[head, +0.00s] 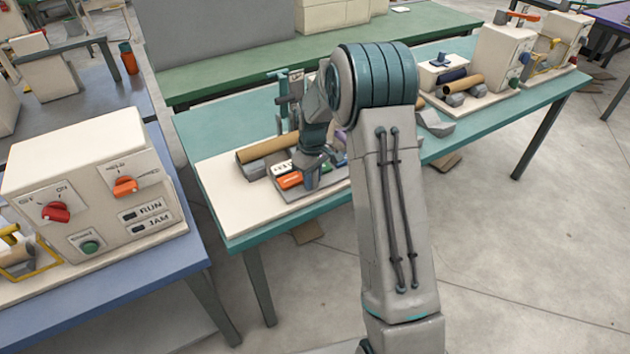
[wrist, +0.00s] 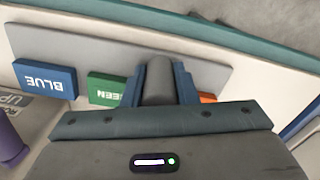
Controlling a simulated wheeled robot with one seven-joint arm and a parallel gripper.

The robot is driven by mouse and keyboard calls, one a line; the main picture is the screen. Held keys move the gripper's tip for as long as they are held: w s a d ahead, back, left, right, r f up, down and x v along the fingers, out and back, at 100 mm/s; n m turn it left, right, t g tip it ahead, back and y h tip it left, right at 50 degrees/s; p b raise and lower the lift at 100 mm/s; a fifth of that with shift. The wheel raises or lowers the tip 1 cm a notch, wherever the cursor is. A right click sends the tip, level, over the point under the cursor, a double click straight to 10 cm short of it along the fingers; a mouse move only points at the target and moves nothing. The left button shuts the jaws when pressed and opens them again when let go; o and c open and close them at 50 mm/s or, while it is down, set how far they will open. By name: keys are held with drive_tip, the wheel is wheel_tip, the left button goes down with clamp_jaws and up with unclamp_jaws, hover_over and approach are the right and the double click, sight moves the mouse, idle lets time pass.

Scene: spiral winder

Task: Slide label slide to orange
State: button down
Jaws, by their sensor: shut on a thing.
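The label slide's grey knob (wrist: 158,84) stands between the two blue fingers of my gripper (wrist: 158,92) in the wrist view. My gripper is shut on it. The knob sits over a grey label plate (wrist: 75,45). A blue label (wrist: 45,79) and a green label (wrist: 106,89) lie left of the fingers. A sliver of the orange label (wrist: 207,98) shows just right of them, mostly hidden by my gripper body. In the head view the orange label (head: 289,180) lies just left of my gripper (head: 312,178). The slide itself is mostly hidden there.
A brown roll (head: 266,147) lies behind the labels on the white board (head: 222,172). The teal table's edge (head: 285,222) runs close in front. A white control box (head: 95,185) with red and orange knobs stands on the blue table at left.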

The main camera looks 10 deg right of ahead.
drive_tip(key=shift+w+d, duration=0.15)
drive_tip(key=shift+d, duration=0.05)
drive_tip(key=c, duration=1.5)
unclamp_jaws()
drive_tip(key=shift+d, duration=0.1)
drive_tip(key=o, duration=0.4)
drive_tip(key=shift+d, duration=0.15)
drive_tip(key=shift+c, duration=0.2)
drive_tip(key=shift+r, duration=0.2)
wheel_tip(320, 180, up, 14)
drive_tip(key=b, duration=0.1)
drive_tip(key=shift+f, duration=0.25)
